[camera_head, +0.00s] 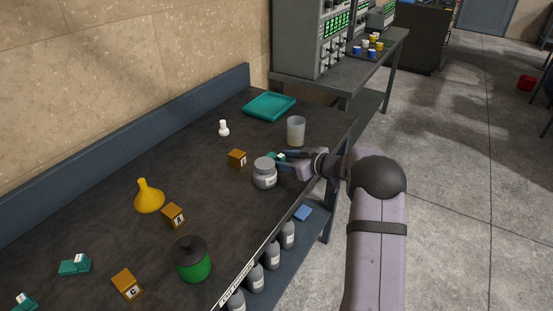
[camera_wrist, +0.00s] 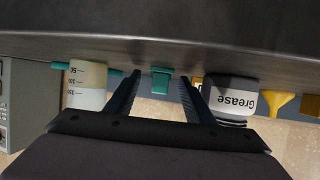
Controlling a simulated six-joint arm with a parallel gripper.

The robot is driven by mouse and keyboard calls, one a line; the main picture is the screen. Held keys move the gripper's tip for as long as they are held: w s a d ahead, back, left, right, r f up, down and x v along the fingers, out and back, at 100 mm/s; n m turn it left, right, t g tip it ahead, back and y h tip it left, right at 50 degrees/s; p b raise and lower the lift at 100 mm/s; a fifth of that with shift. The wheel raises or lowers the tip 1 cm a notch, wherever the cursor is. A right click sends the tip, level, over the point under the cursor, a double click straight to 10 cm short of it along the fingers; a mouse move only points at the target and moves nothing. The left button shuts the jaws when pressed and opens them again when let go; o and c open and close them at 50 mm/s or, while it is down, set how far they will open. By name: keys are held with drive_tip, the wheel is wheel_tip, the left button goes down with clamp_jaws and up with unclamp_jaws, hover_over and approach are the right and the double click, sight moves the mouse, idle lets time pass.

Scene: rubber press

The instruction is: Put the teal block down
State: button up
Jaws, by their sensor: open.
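A teal block (camera_head: 274,156) is on the dark bench, beside the grey grease jar and partly hidden by my gripper in the head view. In the wrist view, which looks upside down, the teal block (camera_wrist: 160,80) lies between the two fingers and appears to rest on the bench top. My gripper (camera_head: 282,161) is open and low over the bench's right edge, with its fingers pointing left at the block. In the wrist view my gripper (camera_wrist: 160,85) shows a gap on both sides of the block.
The grease jar (camera_head: 264,174) and a translucent beaker (camera_head: 296,131) stand close on either side of my gripper. A brown lettered block (camera_head: 237,158), a white bottle (camera_head: 223,129) and a teal tray (camera_head: 262,107) are beyond.

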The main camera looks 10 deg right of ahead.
sight(283, 157)
clamp_jaws()
drive_tip(key=shift+r, duration=0.15)
wheel_tip(283, 157, up, 10)
drive_tip(key=shift+f, duration=0.1)
idle(0.6)
